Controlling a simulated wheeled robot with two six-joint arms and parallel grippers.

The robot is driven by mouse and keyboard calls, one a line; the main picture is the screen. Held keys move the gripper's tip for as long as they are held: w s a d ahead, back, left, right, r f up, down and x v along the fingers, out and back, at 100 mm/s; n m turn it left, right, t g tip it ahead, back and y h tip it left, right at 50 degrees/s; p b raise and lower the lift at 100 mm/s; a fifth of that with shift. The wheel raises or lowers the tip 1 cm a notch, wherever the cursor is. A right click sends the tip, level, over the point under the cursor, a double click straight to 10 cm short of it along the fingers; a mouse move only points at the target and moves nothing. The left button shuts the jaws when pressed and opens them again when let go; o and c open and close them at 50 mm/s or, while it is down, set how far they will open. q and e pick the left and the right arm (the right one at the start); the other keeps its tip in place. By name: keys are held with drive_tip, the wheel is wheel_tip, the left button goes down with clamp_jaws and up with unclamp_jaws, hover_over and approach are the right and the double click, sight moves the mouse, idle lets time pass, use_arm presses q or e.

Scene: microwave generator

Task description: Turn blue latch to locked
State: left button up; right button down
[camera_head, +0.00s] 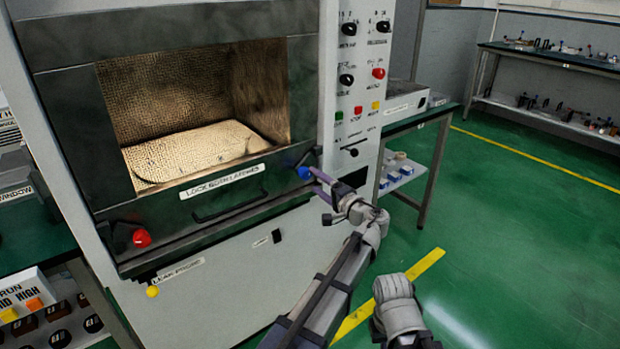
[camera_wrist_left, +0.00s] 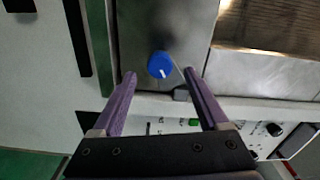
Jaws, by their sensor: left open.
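The blue latch (camera_head: 304,172) is a round knob at the right end of the microwave door's lower edge. In the left wrist view the blue latch (camera_wrist_left: 159,64) carries a short white mark on its lower side. My left gripper (camera_head: 316,181) has its purple fingers pointed at the knob. In the wrist view the left gripper (camera_wrist_left: 160,75) is open, with one fingertip on each side of the knob and visible gaps between. No contact shows. My right gripper is not in view.
A red latch (camera_head: 142,238) sits at the door's left end. The door handle (camera_head: 230,208) runs between the latches, below a "lock both latches" label (camera_head: 222,181). A control panel (camera_head: 360,90) with knobs and buttons stands right of the door. Green floor (camera_head: 500,240) is clear at right.

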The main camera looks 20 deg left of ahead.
use_arm(q)
drive_tip(key=shift+v, duration=1.2)
drive_tip(key=s+a+f+n+g+h, duration=0.45)
drive_tip(key=s+a+f+g, duration=0.2)
drive_tip(key=s+f, duration=0.65)
drive_tip(key=s+d+f+n+g+h, duration=0.1)
drive_tip(key=s+d+f+g+h, duration=0.15)
drive_tip(key=s+f+h, duration=0.35)
drive_tip(key=s+d+f+g+h, duration=0.1)
drive_tip(key=s+d+f+h, duration=0.25)
drive_tip(key=s, duration=0.35)
drive_tip(key=s+d+r+m+p, duration=0.1)
drive_tip(key=d+r+p, duration=0.2)
drive_tip(key=r+p, duration=0.4)
drive_tip(key=s+d+r+m+p, duration=0.1)
drive_tip(key=d+r+p, duration=0.3)
drive_tip(key=r+p, duration=0.4)
drive_tip(key=s+d+r+m+g+y+p, duration=0.1)
drive_tip(key=s+d+r+p, duration=0.2)
drive_tip(key=r+p, duration=0.5)
drive_tip(key=shift+s+d+r+m, duration=0.2)
drive_tip(key=shift+d+r+m, duration=0.15)
drive_tip(key=shift+d+r, duration=0.2)
drive_tip(key=shift+w, duration=0.1)
